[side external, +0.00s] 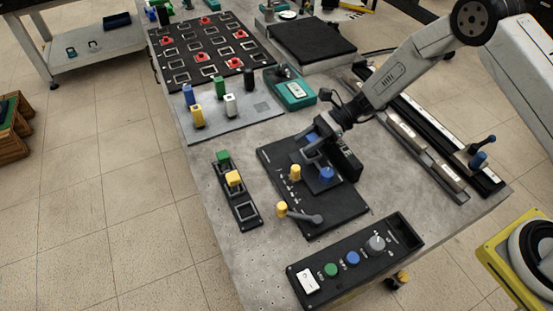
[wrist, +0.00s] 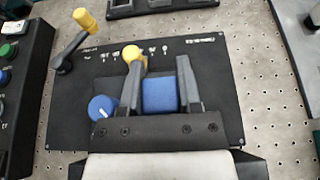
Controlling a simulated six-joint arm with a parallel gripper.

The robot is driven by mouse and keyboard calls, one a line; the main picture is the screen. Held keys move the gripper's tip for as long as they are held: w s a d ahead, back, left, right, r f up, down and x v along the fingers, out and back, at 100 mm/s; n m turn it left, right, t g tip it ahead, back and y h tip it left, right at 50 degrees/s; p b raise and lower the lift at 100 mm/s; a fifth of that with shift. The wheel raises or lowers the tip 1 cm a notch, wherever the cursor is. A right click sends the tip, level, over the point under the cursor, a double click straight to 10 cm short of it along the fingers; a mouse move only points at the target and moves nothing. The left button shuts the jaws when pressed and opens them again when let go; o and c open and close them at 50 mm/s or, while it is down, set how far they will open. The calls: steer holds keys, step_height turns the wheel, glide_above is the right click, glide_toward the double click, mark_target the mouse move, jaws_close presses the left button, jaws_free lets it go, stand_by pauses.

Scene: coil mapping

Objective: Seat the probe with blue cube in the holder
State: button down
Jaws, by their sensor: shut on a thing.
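My gripper (side external: 312,150) is over the black panel with knobs, its fingers pointing down. In the wrist view its two fingers (wrist: 162,90) are shut on the sides of a blue cube (wrist: 161,95); blue also shows at the gripper in the side view (side external: 311,137). The probe's lower part is hidden. A black three-square holder strip (side external: 233,199) lies to the left of the panel. A green cube (side external: 223,157) and a yellow cube (side external: 234,178) sit in its first two squares; the near square (side external: 248,213) is empty. Part of the strip shows at the wrist view's top edge (wrist: 150,9).
The panel (side external: 340,208) carries a blue knob (side external: 327,174), a yellow knob (side external: 295,172) and a yellow-tipped lever (side external: 282,209). A button box (side external: 315,258) stands at the front. Coloured blocks stand on a grey plate (side external: 238,126) behind. Bare table separates strip and panel.

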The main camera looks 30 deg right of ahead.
steer(key=shift+f, duration=0.5)
stand_by(1.2)
stand_by(0.4)
jaws_free()
steer(key=shift+r, duration=0.15)
steer(key=shift+r, duration=3.35)
